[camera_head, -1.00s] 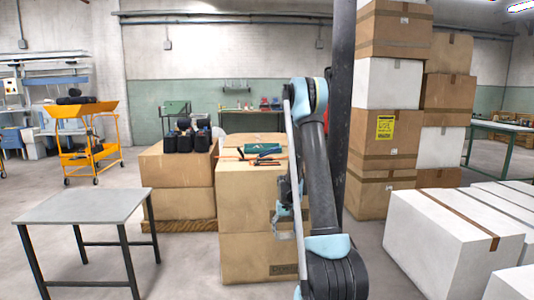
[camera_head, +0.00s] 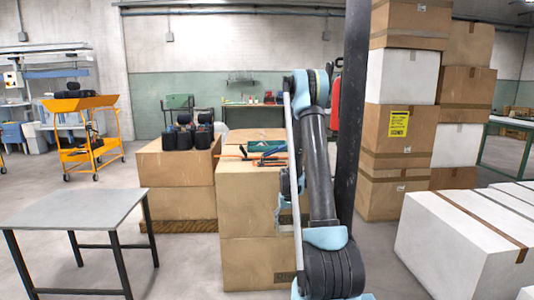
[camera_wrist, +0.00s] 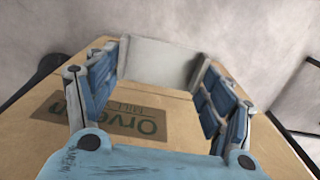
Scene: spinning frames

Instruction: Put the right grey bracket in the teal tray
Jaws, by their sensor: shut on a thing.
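My gripper (camera_wrist: 160,68) is shut on a flat light-grey piece (camera_wrist: 158,60), which looks like a grey bracket and spans between its fingertips in the wrist view. In the head view my gripper (camera_head: 285,212) hangs beside my arm, in front of the near cardboard box, and the held piece cannot be made out there. A teal object (camera_head: 264,146) lies on that box's top, partly behind my arm; I cannot tell if it is the tray. No second bracket can be made out.
A grey table (camera_head: 80,208) with a bare top stands left. White boxes (camera_head: 450,240) and stacked cartons (camera_head: 405,130) stand right. Open floor lies between table and boxes.

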